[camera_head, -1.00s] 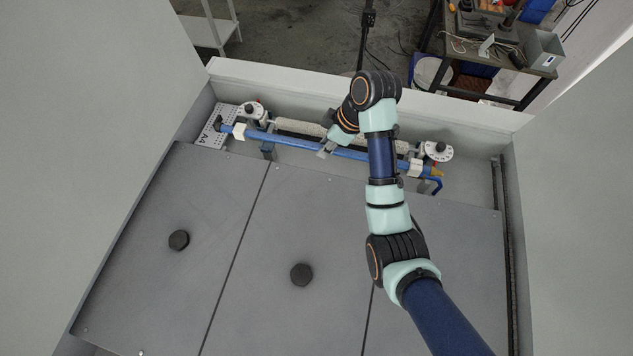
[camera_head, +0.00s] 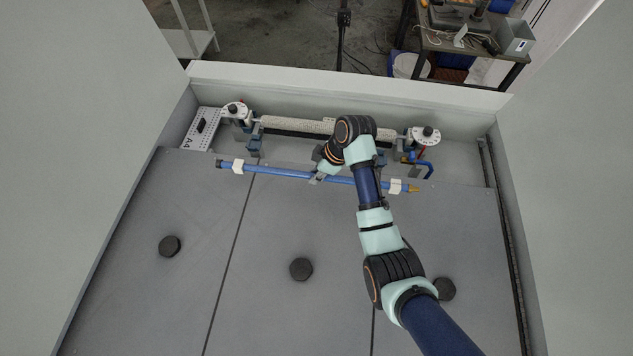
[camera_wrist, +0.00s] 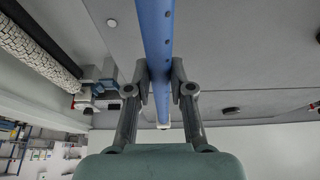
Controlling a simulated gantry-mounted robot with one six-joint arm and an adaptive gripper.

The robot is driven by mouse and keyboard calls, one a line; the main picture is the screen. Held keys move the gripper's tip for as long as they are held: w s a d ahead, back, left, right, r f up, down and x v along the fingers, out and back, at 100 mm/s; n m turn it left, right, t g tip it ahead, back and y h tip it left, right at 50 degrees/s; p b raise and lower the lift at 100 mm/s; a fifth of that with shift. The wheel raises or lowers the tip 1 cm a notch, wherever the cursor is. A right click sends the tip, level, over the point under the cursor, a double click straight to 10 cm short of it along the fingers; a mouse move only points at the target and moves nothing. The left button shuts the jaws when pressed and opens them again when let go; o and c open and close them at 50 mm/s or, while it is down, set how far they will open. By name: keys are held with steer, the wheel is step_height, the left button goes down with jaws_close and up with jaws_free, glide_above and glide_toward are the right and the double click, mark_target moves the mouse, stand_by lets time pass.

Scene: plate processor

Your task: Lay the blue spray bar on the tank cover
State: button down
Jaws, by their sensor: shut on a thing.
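The blue spray bar (camera_head: 285,173) is a long blue tube with a white collar near each end and a brass-coloured tip at its right end. My gripper (camera_head: 322,172) is shut on it near its middle. In the wrist view the bar (camera_wrist: 157,45) runs between the two fingers of my gripper (camera_wrist: 160,88), and small holes show along it. The bar is over the back edge of the grey tank cover (camera_head: 250,240), roughly parallel to that edge. I cannot tell whether it touches the cover. Part of the bar is hidden behind my arm.
A textured pale roller (camera_head: 295,125) lies behind the bar between mounts with white round dials (camera_head: 424,136). Blue brackets (camera_head: 254,146) stand at the cover's back edge. Black knobs (camera_head: 301,269) stick up from the cover; its panels between them are bare.

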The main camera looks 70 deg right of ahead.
mark_target(316, 187)
steer(key=shift+f, duration=2.3)
steer(key=shift+f, duration=0.15)
steer(key=c, duration=1)
jaws_free()
steer(key=v, duration=1.2)
steer(key=shift+s, duration=0.1)
